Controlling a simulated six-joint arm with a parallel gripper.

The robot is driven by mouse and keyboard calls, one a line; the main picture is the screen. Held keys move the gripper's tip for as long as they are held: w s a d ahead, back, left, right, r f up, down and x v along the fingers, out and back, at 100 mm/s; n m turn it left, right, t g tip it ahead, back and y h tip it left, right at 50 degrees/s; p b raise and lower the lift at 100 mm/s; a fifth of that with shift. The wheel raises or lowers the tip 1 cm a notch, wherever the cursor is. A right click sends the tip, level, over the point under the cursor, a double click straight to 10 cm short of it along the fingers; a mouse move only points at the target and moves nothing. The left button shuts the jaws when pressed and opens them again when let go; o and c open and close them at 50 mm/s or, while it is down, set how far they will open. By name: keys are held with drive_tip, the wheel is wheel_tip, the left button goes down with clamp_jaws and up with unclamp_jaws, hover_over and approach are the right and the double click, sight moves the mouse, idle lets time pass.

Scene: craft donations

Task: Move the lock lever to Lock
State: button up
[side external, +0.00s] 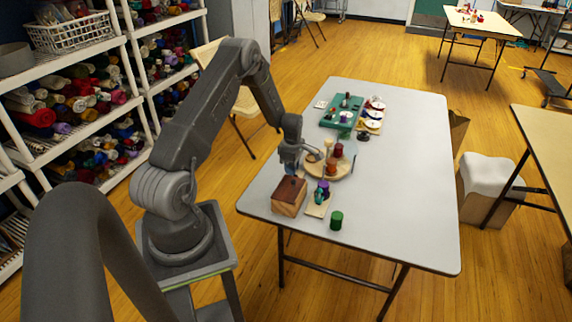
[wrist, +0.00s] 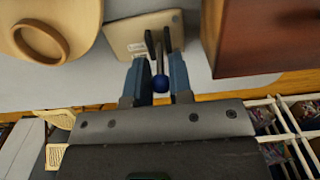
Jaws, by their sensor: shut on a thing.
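The lock lever shows in the wrist view as a thin dark rod ending in a blue ball knob (wrist: 160,84). It rises from a small beige plate (wrist: 138,47) with a small marking too small to read. My gripper (wrist: 160,66) has its two blue-grey fingers on either side of the lever and is shut on it. In the side external view my gripper (side external: 291,168) is low over the table, just behind the wooden box. The lever and its plate are hidden there, and I cannot tell which end is Lock.
A brown wooden box (side external: 288,198) stands close beside my gripper. A round wooden board (side external: 314,172) with spools is on the other side. A green tray (side external: 328,120) lies farther back, and a green cylinder (side external: 336,220) stands in front. The table's right side is clear.

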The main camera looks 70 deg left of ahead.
drive_tip(key=shift+w+d, duration=0.45)
drive_tip(key=shift+d, duration=0.05)
drive_tip(key=shift+w, duration=0.1)
drive_tip(key=shift+w+d, duration=0.1)
drive_tip(key=shift+d, duration=0.1)
drive_tip(key=shift+w+d+f, duration=0.15)
drive_tip(key=shift+w+d, duration=0.2)
